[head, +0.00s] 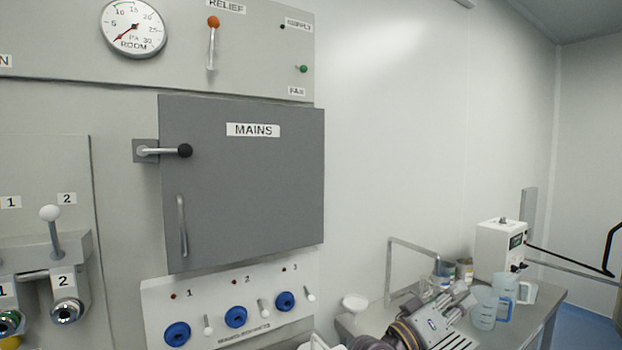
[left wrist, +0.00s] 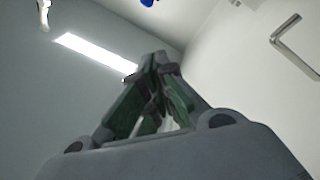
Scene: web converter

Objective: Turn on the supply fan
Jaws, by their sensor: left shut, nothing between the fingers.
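The supply fan switch is a small green-tipped toggle (head: 303,69) at the upper right of the grey panel. The SUPPLY label (head: 298,24) and a small dark lamp (head: 282,26) are above it, and the FAN label (head: 297,91) is below it. My left gripper (head: 462,298) is low at the right in the head view, well below and to the right of the toggle. In the left wrist view its green-padded fingers (left wrist: 160,66) meet at the tips, shut and empty. My right gripper is not in view.
A grey MAINS door (head: 242,185) with a black-knobbed handle stands below the toggle. An orange-tipped RELIEF lever (head: 212,40) and a round gauge (head: 133,28) are to its left. Beakers (head: 485,306) and a white box (head: 499,250) stand on a bench. The wall right of the panel is bare.

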